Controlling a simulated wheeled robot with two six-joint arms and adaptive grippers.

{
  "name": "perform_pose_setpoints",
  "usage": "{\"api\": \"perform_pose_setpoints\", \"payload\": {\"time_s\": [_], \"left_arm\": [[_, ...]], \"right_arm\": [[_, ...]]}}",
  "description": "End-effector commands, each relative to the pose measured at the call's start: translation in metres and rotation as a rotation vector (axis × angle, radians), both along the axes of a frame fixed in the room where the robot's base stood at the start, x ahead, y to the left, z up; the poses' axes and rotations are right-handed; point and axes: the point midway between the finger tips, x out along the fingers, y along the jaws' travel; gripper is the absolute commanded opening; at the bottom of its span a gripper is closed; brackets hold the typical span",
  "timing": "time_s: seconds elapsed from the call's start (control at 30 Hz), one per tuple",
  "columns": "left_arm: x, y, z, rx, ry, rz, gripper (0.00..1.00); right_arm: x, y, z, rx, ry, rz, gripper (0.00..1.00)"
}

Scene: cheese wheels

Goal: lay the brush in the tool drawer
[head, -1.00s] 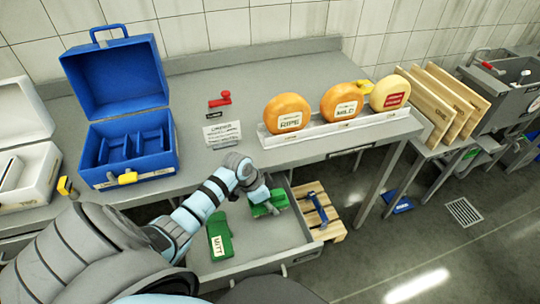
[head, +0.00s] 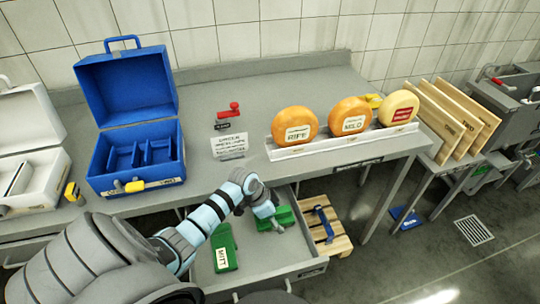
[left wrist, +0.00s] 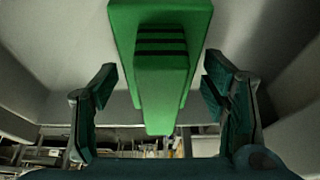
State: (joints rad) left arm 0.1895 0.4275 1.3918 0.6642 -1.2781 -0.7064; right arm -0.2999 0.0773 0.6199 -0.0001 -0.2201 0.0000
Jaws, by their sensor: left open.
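A green block-shaped thing, which looks like the brush (head: 283,216), lies in the open grey drawer (head: 314,268) under the bench. In the left wrist view the green brush (left wrist: 161,75) shows a narrower raised part with dark stripes. My left gripper (head: 272,222) is over it in the drawer, partly covering it. In the left wrist view my left gripper (left wrist: 160,95) is open, with one finger on each side of the brush and a gap at both sides. My right gripper is not in view.
On the bench stand an open blue case (head: 135,185), a label stand (head: 230,147), a red-handled item (head: 229,112) and cheese wheels (head: 296,127) on a rack. A pallet (head: 337,246) with a blue-handled item is right of the drawer.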

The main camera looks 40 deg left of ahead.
Motion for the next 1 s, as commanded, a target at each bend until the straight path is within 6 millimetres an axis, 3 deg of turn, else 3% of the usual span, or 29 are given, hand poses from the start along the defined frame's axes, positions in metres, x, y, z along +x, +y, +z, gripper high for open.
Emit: {"api": "perform_pose_setpoints", "payload": {"time_s": [0.3,0.43,1.0], "left_arm": [[-0.026,0.018,0.077,0.005,0.0,-0.004,0.68],[-0.033,0.022,0.097,0.002,0.0,-0.002,0.68],[-0.036,0.023,0.102,0.0,0.001,0.0,0.68]], "right_arm": [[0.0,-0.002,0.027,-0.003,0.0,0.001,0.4],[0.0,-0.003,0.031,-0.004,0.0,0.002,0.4],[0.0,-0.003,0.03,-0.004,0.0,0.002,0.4]]}}
